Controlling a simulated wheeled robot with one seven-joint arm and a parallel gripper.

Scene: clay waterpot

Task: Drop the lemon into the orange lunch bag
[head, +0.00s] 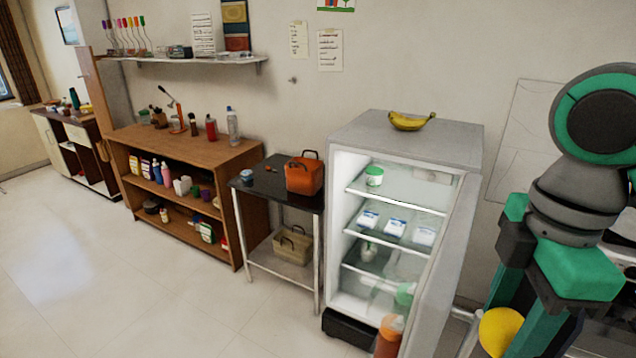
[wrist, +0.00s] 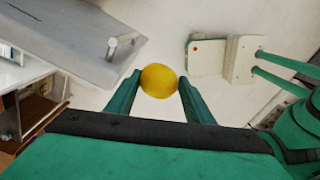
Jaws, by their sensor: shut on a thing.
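In the head view the yellow lemon (head: 500,331) is at the lower right, between the green fingers of my gripper (head: 512,338). In the wrist view the lemon (wrist: 159,81) sits between the two fingertips of my gripper (wrist: 158,88), which is shut on it. The orange lunch bag (head: 304,176) stands upright with its dark handles up on the small black-topped table (head: 262,187), left of the fridge. My gripper is far to the right of the bag, on the near side of the fridge. The bag's inside is hidden.
The fridge (head: 343,150) stands open between my gripper and the bag, its door (head: 447,265) swung toward me. Bananas (head: 411,121) lie on top. A wooden shelf unit (head: 185,150) stands left of the table. A beige basket (head: 292,245) is on the table's lower shelf. The floor at left is clear.

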